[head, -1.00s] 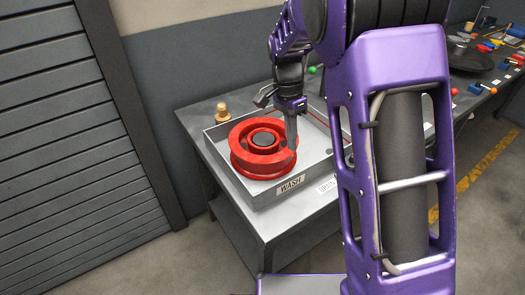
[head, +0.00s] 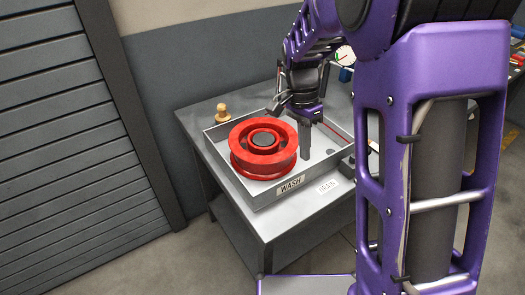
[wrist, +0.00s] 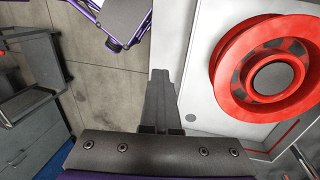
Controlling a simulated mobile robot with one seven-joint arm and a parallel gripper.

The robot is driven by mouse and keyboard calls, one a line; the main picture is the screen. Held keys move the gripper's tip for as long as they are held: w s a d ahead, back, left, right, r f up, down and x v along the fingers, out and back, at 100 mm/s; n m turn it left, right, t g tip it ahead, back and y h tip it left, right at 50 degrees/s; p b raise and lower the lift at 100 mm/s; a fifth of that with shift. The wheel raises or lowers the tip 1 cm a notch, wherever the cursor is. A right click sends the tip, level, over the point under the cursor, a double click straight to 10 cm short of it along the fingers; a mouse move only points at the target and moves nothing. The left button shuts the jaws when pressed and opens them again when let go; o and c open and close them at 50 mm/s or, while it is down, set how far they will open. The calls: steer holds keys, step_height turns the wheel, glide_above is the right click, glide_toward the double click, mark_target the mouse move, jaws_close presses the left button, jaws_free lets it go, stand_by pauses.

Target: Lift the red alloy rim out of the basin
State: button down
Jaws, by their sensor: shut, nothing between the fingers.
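The red alloy rim (head: 247,165) lies flat in the grey wash basin (head: 212,153), toward its left side. In the wrist view the rim (wrist: 228,95) is at the upper right, with a dark round centre. My gripper (head: 307,156) points down to the right of the rim, apart from it. Its fingers are together and empty. In the wrist view the closed fingers (wrist: 160,76) overlap the basin's edge region, clear of the rim. I cannot tell how far the fingertips are above the basin floor.
The basin stands on a grey metal bench (head: 275,228) with a WASH label on its front wall. A small wooden knob-shaped object (head: 222,112) is behind its left corner. A thin red line runs along the basin's right part. Dark drawers (wrist: 35,95) stand left in the wrist view.

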steer(key=shift+s+d+r, duration=0.15)
steer(key=shift+s+d, duration=0.25)
steer(key=shift+s, duration=0.2)
steer(key=shift+s+d+r, duration=0.1)
steer(key=shift+s+d, duration=0.25)
steer(key=shift+s, duration=0.2)
jaws_free()
steer(key=w+a+r, duration=0.2)
steer(key=w+r, duration=0.1)
steer(key=r, duration=1.4)
steer(key=shift+p, duration=0.4)
steer(key=shift+w, duration=0.1)
